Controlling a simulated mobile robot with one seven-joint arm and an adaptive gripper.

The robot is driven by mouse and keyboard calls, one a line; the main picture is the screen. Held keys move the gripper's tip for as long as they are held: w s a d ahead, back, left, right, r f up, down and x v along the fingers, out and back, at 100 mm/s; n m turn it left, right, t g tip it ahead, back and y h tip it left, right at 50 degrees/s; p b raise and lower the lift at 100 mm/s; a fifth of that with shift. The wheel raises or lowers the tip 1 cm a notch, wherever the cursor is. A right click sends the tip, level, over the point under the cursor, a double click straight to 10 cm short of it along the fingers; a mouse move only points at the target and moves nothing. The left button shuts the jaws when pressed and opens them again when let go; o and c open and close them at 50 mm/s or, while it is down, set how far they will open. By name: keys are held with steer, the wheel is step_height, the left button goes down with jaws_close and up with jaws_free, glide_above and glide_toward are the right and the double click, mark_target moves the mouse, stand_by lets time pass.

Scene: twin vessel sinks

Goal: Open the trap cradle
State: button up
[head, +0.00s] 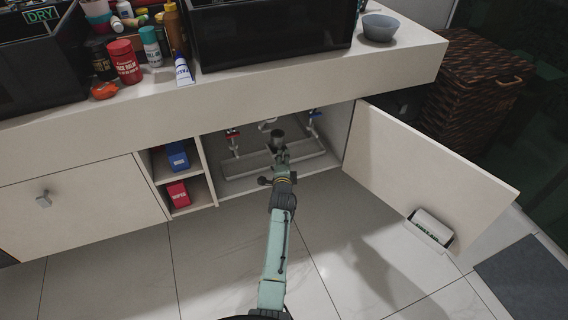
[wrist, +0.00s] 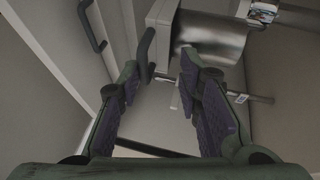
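My gripper (head: 281,158) reaches into the open cabinet under the counter. In the wrist view its two fingers (wrist: 159,78) are apart, with nothing held between them. A dark curved handle (wrist: 147,52) stands close to the left fingertip; I cannot tell whether they touch. Beside it is a shiny metal cylinder (wrist: 211,38) on a pale block, beyond the fingertips. This looks like the trap and its cradle, though I cannot be sure which part is the cradle. In the head view a grey cylindrical part (head: 278,138) shows just past my gripper, which partly hides it.
The cabinet door (head: 420,165) stands open at the right, with a white holder (head: 432,227) low on it. Shelves with a blue box (head: 177,155) and a red box (head: 179,194) are left of the opening. Pipes (head: 316,124) run inside. A second dark handle (wrist: 91,25) is at left.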

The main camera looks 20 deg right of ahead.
step_height(320, 180, up, 9)
steer(key=shift+w+f, duration=0.15)
steer(key=shift+f, duration=0.05)
steer(key=shift+f, duration=0.1)
